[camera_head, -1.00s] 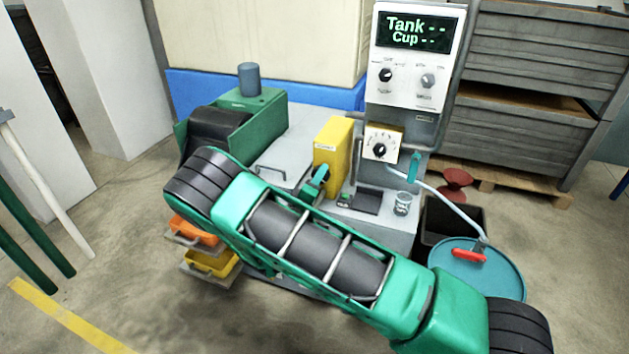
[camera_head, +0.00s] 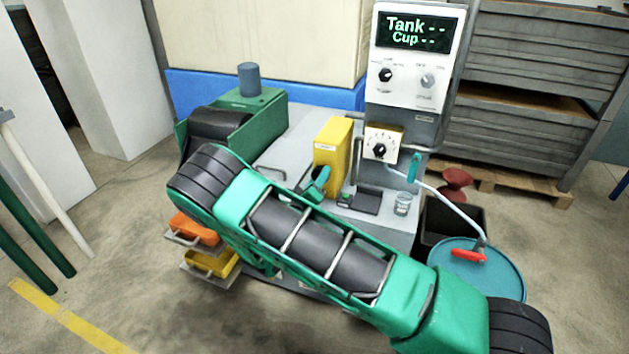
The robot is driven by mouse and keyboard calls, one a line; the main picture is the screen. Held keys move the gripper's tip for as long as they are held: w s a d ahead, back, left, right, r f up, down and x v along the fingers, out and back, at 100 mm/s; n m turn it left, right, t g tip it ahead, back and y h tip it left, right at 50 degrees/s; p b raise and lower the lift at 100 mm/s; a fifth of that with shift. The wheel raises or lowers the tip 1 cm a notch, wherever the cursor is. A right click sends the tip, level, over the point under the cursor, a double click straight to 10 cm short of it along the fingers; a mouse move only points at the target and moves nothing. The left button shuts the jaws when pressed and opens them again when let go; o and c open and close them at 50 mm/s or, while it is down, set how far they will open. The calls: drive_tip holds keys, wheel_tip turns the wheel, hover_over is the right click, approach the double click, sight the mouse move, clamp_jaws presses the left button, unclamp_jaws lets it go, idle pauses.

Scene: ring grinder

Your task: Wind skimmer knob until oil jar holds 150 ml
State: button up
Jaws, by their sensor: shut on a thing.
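A clear glass jar (camera_head: 402,203) stands upright on the grey bench (camera_head: 395,232), right of a dark flat plate (camera_head: 367,201). Its contents are too small to read. A yellow box (camera_head: 333,155) with a white label stands left of the plate, and a teal handle (camera_head: 319,183) sits at its lower front. A black dial knob (camera_head: 380,150) is on a pale panel right of the box. I cannot tell from the labels which one is the skimmer knob. The display (camera_head: 414,32) reads "Tank --" and "Cup --".
My arm crosses the foreground and covers the bench front. A teal lever (camera_head: 415,168), a white hose, a dark bin (camera_head: 440,218) and a blue drum (camera_head: 497,272) with a red handle are at right. Orange (camera_head: 195,229) and yellow (camera_head: 212,263) trays are at lower left.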

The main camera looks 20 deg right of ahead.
drive_tip(key=shift+a+f, duration=0.15)
drive_tip(key=shift+f, duration=0.15)
drive_tip(key=o, duration=1)
drive_tip(key=shift+o, duration=0.2)
drive_tip(key=shift+r, duration=0.1)
drive_tip(key=shift+s, duration=0.1)
drive_tip(key=v, duration=1)
drive_tip(key=shift+s+a, duration=0.15)
drive_tip(key=shift+s, duration=0.05)
